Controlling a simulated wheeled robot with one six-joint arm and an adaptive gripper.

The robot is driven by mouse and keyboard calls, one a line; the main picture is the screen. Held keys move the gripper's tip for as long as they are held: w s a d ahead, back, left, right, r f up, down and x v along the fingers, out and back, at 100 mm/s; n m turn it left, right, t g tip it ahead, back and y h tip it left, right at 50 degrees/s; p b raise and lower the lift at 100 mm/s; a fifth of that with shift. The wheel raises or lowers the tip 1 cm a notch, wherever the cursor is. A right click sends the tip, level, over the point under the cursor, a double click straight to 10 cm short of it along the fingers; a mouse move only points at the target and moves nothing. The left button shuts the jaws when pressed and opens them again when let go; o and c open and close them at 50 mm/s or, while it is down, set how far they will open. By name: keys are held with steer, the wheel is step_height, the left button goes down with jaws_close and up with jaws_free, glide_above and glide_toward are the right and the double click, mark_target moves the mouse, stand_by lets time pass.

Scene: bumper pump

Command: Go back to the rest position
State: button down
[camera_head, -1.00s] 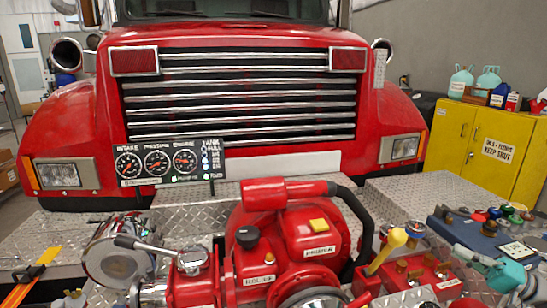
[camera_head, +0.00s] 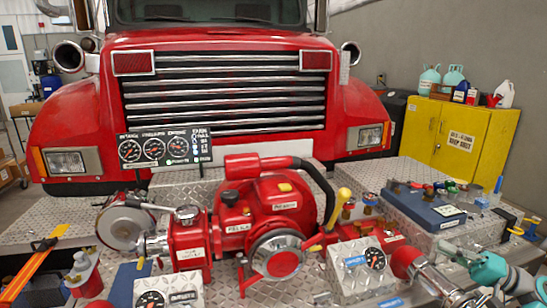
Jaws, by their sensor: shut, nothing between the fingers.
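A blue case (camera_head: 425,207) with small coloured parts lies at right. An orange bar (camera_head: 30,277) lies lower left. A yellow cabinet (camera_head: 445,138) stands behind at right.

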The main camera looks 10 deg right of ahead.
steer(key=w+a+f+m+t+h, duration=0.1)
steer(key=a+f+m+h, duration=0.2)
steer(key=a+f, duration=0.6)
steer(key=w+a+f+m+h, duration=0.15)
steer(key=a+f+h, duration=0.35)
steer(key=f, duration=0.7)
steer(key=s+a+f+m+g+h, duration=0.2)
steer(key=s+a+f+h, duration=0.2)
steer(key=s+a+f, duration=0.85)
steer(key=s+a+f+n+g+h, duration=0.1)
steer(key=s+a+f+n+h, duration=0.15)
steer(key=s, duration=0.65)
steer(key=s+a+f+n+h, duration=0.15)
steer(key=s+a, duration=0.25)
steer(key=s, duration=0.4)
steer(key=s+a+r+n+t, duration=0.2)
steer(key=s+r+n, duration=0.6)
steer(key=s+r, duration=0.6)
step_height(320, 180, up, 4)
steer(key=shift+s+a+y, duration=0.3)
steer(key=shift+s+a, duration=0.1)
steer(key=shift+a, duration=0.15)
steer(key=shift+a+n, duration=0.15)
steer(key=shift+n, duration=0.1)
